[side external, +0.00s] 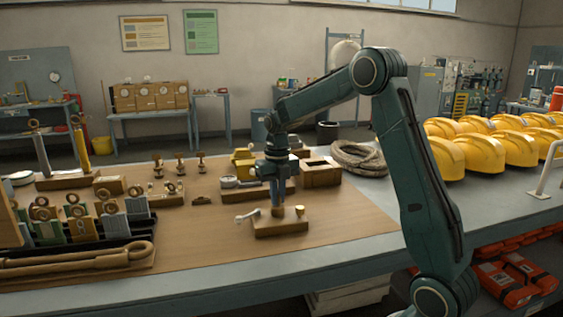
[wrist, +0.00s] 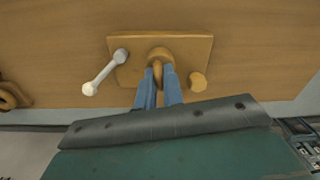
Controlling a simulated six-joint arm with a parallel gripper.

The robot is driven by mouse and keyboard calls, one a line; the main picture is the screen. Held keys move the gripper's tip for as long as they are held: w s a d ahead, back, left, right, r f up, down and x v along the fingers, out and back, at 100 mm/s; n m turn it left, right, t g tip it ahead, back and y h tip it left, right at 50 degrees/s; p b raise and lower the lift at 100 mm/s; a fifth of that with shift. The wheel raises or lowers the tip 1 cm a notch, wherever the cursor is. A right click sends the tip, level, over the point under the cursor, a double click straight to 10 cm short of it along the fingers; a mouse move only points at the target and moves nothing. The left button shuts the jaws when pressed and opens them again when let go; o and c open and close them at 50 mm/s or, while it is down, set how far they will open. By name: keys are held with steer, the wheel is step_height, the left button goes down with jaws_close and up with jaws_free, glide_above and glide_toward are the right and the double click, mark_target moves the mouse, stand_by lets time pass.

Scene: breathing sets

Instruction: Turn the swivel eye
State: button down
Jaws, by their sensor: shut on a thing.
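The swivel eye (wrist: 160,54) is a tan ring on a small wooden block (wrist: 193,46), seen in the wrist view. My gripper (wrist: 160,72) has its blue fingers close together, shut on the ring. In the side view, my gripper (side external: 277,208) points straight down over the block (side external: 265,229), and the fingers mostly hide the eye. A pale lever with a ball end (wrist: 105,72) sits on the block's left side. A round yellowish knob (wrist: 197,81) sits on its right side, and it also shows in the side view (side external: 299,211).
A rack of tagged pieces (side external: 95,222) and a thick rope loop in a tray (side external: 75,259) stand at the left. Behind the block are a gauge on a wooden base (side external: 229,182) and a rope coil (side external: 358,158). Yellow helmets (side external: 480,152) fill the right. Bare tabletop surrounds the block.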

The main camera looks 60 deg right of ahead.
steer(key=c, duration=1.5)
jaws_free()
step_height(320, 180, up, 14)
steer(key=shift+f, duration=0.1)
